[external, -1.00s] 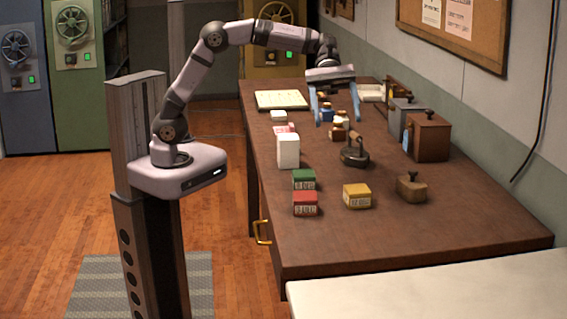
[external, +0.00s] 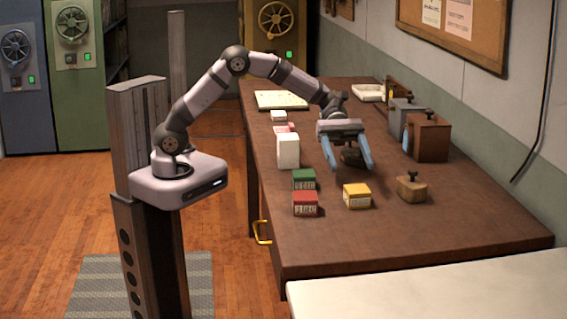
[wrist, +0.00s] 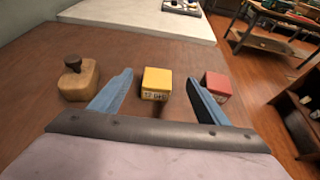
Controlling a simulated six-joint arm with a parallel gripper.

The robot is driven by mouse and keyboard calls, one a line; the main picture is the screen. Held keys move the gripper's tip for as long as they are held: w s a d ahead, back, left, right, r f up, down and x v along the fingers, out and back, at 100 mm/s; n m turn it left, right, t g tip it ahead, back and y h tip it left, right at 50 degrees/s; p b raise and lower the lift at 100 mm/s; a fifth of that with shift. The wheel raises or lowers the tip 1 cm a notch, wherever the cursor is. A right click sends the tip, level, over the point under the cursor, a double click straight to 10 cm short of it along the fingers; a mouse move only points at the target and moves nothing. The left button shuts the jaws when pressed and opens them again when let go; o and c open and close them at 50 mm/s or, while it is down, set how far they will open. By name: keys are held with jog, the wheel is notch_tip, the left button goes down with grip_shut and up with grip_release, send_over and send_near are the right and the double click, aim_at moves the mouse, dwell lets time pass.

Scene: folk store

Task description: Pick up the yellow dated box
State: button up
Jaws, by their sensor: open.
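The yellow dated box (external: 357,196) sits on the brown table near its front, with a yellow top and a pale printed label on its side. It also shows in the wrist view (wrist: 156,83), between and beyond the fingertips. My gripper (external: 350,168) is open, with blue fingers pointing down, and is above and behind the box in the external view. In the wrist view, my gripper (wrist: 158,86) holds nothing. The fingers look apart from the box.
A red dated box (external: 305,204) and a green one (external: 304,179) stand left of the yellow box. A wooden block with a dark knob (external: 411,188) stands to its right. The front table area is clear.

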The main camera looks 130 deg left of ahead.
aim_at(357, 187)
notch_tip(357, 187, down, 3)
jog(key=shift+r, duration=0.2)
jog(key=shift+p+x, duration=0.6)
jog(key=shift+x, duration=3.05)
jog(key=shift+f, duration=0.1)
jog(key=shift+a, duration=0.1)
jog(key=shift+c, duration=0.6)
jog(key=c, duration=1)
jog(key=shift+c, duration=0.3)
